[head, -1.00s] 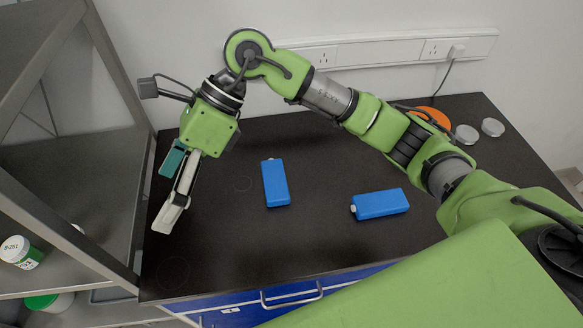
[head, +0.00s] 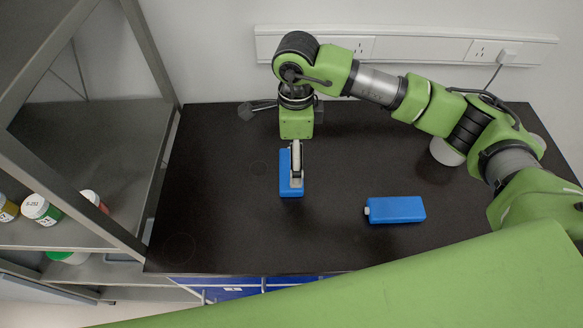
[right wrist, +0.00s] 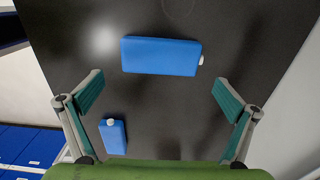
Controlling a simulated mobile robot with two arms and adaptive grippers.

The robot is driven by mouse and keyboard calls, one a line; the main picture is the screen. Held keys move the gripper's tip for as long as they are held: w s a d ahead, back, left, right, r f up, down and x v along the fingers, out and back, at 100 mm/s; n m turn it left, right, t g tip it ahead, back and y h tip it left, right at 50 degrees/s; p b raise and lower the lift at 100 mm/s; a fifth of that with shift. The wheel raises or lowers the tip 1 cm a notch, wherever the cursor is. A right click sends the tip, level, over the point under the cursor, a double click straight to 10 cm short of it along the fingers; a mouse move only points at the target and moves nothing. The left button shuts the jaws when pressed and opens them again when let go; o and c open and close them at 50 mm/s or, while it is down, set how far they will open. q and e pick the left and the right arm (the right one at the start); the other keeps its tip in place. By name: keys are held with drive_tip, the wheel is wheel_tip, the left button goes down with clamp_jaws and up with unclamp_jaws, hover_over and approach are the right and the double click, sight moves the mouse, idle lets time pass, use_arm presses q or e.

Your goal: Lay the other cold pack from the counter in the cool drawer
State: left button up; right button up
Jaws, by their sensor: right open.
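Two blue cold packs with white caps lie on the black counter (head: 220,215). The left cold pack (head: 285,187) has my right gripper (head: 296,182) over it, partly hiding it. In the right wrist view this pack (right wrist: 160,56) lies crosswise just beyond the open, empty fingers (right wrist: 160,82). The other cold pack (head: 397,210) lies to the right in the head view; it shows at the lower left of the right wrist view (right wrist: 113,137). Blue drawer fronts (head: 235,289) show below the counter edge; I cannot tell which is the cool drawer. My left gripper is not in view.
A metal shelf rack (head: 90,150) with several lidded jars (head: 40,209) stands along the counter's left side. A socket strip (head: 400,48) runs along the back wall. The counter's left and front middle parts are clear. My right arm covers much of its right back.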

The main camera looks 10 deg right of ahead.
sight(285, 190)
drive_tip(key=shift+f, duration=0.3)
wheel_tip(285, 190, down, 4)
drive_tip(key=shift+r+p, duration=0.2)
drive_tip(key=shift+p, duration=0.95)
drive_tip(key=shift+f, duration=0.55)
drive_tip(key=c, duration=1.2)
drive_tip(key=shift+o, duration=0.2)
